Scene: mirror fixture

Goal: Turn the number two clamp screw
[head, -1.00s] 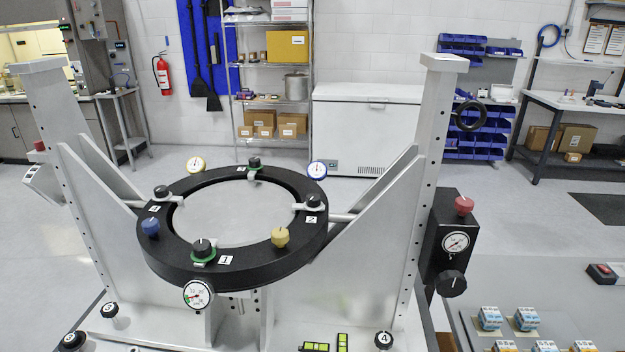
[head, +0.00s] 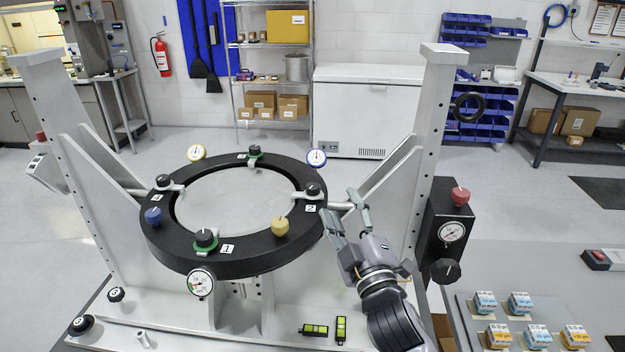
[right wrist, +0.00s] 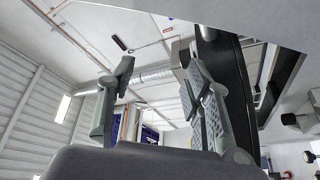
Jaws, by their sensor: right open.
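The number two clamp screw is a black knob (head: 312,189) on a light clamp at the right side of the black mirror ring (head: 175,247), beside the "2" label (head: 311,209). My right gripper (head: 340,204) is open and empty. In the head view its fingertips appear just right of the ring's edge, below and right of the knob, pointing up. I cannot tell whether a finger touches the ring. In the right wrist view the open fingers (right wrist: 158,62) point up, with a dark curved band (right wrist: 232,85) behind the right finger. The knob cannot be made out there. My left gripper is not in view.
The right frame post (head: 427,150) and a black gauge box (head: 443,225) stand right of my gripper. Small boxes sit on the table at lower right.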

